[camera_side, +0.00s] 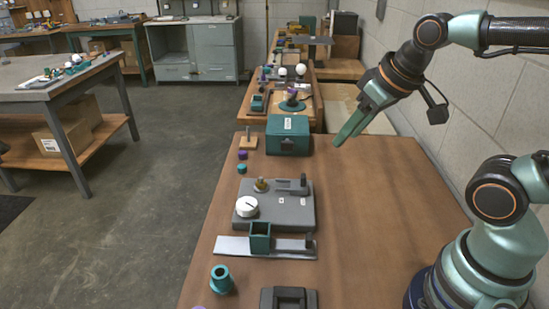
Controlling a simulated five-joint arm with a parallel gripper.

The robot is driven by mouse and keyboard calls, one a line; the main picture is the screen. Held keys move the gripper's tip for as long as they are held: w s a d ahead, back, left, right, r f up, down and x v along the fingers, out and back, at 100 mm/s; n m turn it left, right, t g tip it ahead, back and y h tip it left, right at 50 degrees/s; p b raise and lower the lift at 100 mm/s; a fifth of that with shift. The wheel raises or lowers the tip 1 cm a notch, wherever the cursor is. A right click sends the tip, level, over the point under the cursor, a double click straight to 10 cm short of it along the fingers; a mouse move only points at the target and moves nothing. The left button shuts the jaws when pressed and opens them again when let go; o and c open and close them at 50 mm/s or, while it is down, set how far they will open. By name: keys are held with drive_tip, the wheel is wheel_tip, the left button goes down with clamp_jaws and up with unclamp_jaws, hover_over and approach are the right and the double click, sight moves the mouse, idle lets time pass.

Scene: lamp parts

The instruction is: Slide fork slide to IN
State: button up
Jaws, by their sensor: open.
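A grey base plate (285,211) lies on the bench with a white dial (247,207), a brass post (261,185) and a dark sliding piece (291,186) along its back right. In front of it is a flat light-grey rail (285,248). A green open-topped block (260,237) sits on the rail, and a dark stop (310,241) stands at its right end. I cannot tell which piece is the fork slide, and no IN mark is readable. My gripper (341,140) is open and empty, raised above the bench to the right of the green box, apart from all parts.
A closed green box (288,135) stands at the back of the bench, beside a wooden peg stand (247,139). Small purple (243,155) and teal (242,169) pieces lie near the left edge. A teal ring part (221,279) and a dark tray (289,298) are in front.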

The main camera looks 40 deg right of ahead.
drive_tip(key=shift+w, duration=0.1)
drive_tip(key=m+g, duration=0.6)
drive_tip(key=m, duration=0.3)
hover_over(304, 175)
wheel_tip(304, 175, down, 7)
wheel_tip(304, 175, down, 12)
drive_tip(key=shift+a, duration=0.1)
clamp_jaws()
idle(1.1)
